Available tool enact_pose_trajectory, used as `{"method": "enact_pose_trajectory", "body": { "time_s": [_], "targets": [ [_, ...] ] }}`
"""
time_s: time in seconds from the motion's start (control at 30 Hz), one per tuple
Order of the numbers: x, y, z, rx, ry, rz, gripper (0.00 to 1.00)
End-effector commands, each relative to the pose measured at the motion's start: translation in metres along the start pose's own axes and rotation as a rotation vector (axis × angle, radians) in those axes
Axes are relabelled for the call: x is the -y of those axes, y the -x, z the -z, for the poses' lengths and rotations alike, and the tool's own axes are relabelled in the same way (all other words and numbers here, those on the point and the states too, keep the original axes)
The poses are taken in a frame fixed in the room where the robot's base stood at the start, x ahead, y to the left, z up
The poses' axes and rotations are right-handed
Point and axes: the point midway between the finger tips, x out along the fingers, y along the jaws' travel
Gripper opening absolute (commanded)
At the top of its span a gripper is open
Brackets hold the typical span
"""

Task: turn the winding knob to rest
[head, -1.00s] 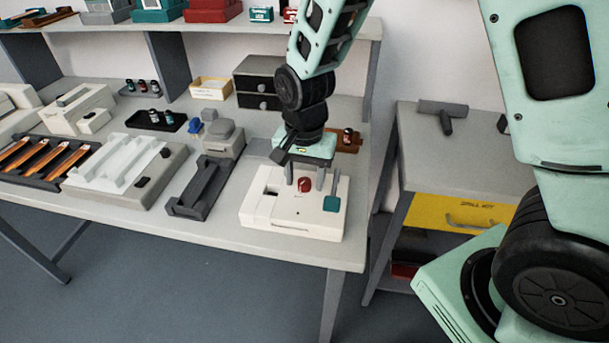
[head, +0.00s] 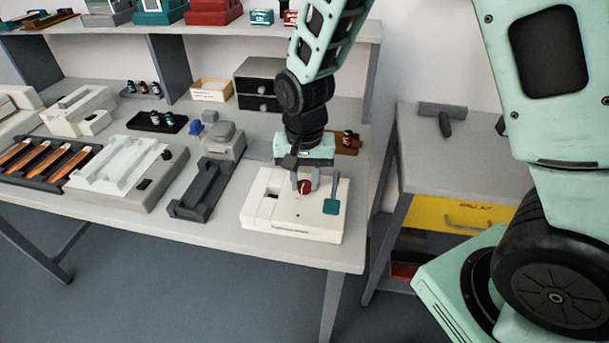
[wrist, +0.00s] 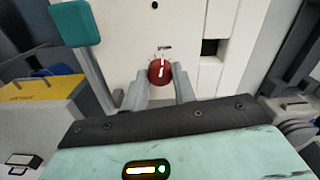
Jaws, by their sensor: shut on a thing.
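The winding knob is a red round knob (head: 304,187) with a white pointer line, on top of a white boxy device (head: 278,223). In the wrist view the knob (wrist: 159,73) sits between the tips of my two grey fingers, its white line pointing nearly straight up the picture toward small dark markings. My gripper (head: 305,182) points down at the device and is shut on the knob; it also shows in the wrist view (wrist: 160,80). A teal paddle on a grey lever (head: 331,206) stands at the device's right side. Part of the knob is hidden by the fingers.
A dark grey cradle (head: 201,190) and a flat grey unit with a white top (head: 117,170) lie left of the device. A side cabinet with a yellow drawer (head: 460,212) stands to the right. The table's front edge is close before the device.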

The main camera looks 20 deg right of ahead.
Motion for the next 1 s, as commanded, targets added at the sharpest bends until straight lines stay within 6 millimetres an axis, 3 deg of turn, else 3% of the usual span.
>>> {"method": "enact_pose_trajectory", "body": {
  "time_s": [0.6, 1.0],
  "targets": [
    [-0.0002, 0.0025, 0.0009, -0.001, 0.573, 0.001, 0.04],
    [0.0002, 0.0019, 0.0010, -0.002, 0.832, 0.001, 0.04]
  ]
}}
